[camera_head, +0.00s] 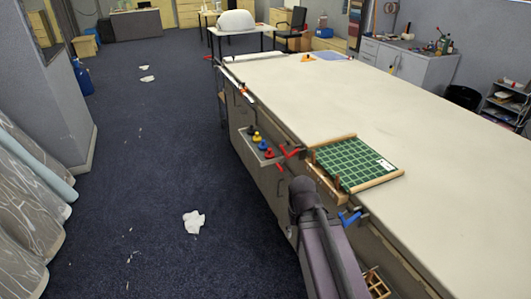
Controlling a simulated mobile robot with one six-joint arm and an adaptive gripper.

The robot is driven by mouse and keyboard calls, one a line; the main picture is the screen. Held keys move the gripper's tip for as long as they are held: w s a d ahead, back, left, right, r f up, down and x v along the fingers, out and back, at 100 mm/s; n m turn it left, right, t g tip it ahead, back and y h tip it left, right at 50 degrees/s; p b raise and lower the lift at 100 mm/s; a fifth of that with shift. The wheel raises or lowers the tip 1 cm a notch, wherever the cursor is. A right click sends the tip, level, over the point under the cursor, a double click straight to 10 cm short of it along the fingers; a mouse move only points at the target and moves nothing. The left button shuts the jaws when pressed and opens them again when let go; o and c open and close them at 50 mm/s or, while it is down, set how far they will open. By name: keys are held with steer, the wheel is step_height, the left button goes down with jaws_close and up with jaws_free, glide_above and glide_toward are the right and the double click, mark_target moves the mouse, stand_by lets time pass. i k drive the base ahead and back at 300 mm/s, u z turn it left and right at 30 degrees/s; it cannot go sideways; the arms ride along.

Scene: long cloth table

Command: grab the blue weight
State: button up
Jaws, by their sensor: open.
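A small blue weight (263,146) stands in a narrow grey tray (259,155) on the left side of the long table. It is in a row with a black weight (250,130), a yellow weight (257,137) and a red weight (269,154). Links of my arm rise from the bottom of the view to the right of and nearer than the tray. My gripper cannot be made out in this view. No part of my arm overlaps the blue weight in the picture.
The long cloth table (400,125) is mostly bare. A green gridded board with a wooden frame (355,165) lies near its left edge. A red clamp (290,152) is close to the tray, and a blue clamp (350,217) is nearer. Crumpled white paper (194,222) lies on the open carpet.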

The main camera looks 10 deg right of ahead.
mark_target(263, 146)
steer(key=z, duration=0.05)
steer(key=k, duration=0.15)
steer(key=u, duration=0.2)
steer(key=i, duration=1.4)
steer(key=z, duration=0.15)
